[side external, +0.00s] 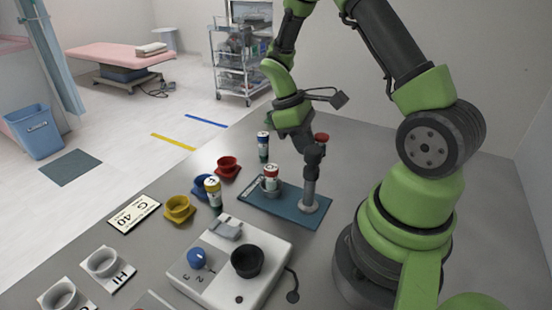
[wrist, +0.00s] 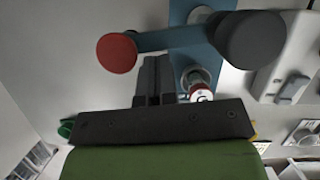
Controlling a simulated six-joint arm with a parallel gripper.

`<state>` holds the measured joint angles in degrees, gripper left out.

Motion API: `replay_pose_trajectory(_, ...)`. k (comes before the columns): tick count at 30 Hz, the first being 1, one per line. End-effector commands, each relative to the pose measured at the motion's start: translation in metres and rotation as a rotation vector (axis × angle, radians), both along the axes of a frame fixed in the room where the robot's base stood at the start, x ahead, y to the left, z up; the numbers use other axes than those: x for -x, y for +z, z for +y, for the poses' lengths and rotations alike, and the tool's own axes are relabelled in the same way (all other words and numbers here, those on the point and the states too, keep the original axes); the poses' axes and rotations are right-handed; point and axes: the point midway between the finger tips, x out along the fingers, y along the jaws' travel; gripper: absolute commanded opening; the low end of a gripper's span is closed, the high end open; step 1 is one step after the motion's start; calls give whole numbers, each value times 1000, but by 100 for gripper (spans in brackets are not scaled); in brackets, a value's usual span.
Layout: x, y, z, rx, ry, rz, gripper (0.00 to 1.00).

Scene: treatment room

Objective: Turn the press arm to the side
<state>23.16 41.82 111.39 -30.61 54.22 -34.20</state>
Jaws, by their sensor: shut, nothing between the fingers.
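The press stands on a blue base plate (side external: 258,206), with a grey post (side external: 309,192) at its right end. Its press arm (wrist: 168,39) shows in the wrist view as a blue-grey bar from the dark round post head (wrist: 250,40) to a red knob (wrist: 117,53). The knob also shows in the side view (side external: 321,137). A red-and-white vial (side external: 271,172) stands in a grey holder (side external: 270,188) on the plate. My gripper (wrist: 154,60) is shut and empty, its fingertips close beside the bar between knob and post. I cannot tell whether they touch it.
Red (side external: 227,167), blue (side external: 202,187) and yellow (side external: 179,208) cups stand left of the plate. A white device (side external: 205,289) with a blue knob and black cup is in front.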

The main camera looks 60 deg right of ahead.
Motion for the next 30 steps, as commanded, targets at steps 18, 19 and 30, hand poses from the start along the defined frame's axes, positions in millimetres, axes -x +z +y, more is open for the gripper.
replay_pose_trajectory(18,-61,51,10,2,0,-8,0)
replay_pose_trajectory(19,-63,56,11,2,0,-7,0)
replay_pose_trajectory(30,-76,95,15,2,-2,-12,0)
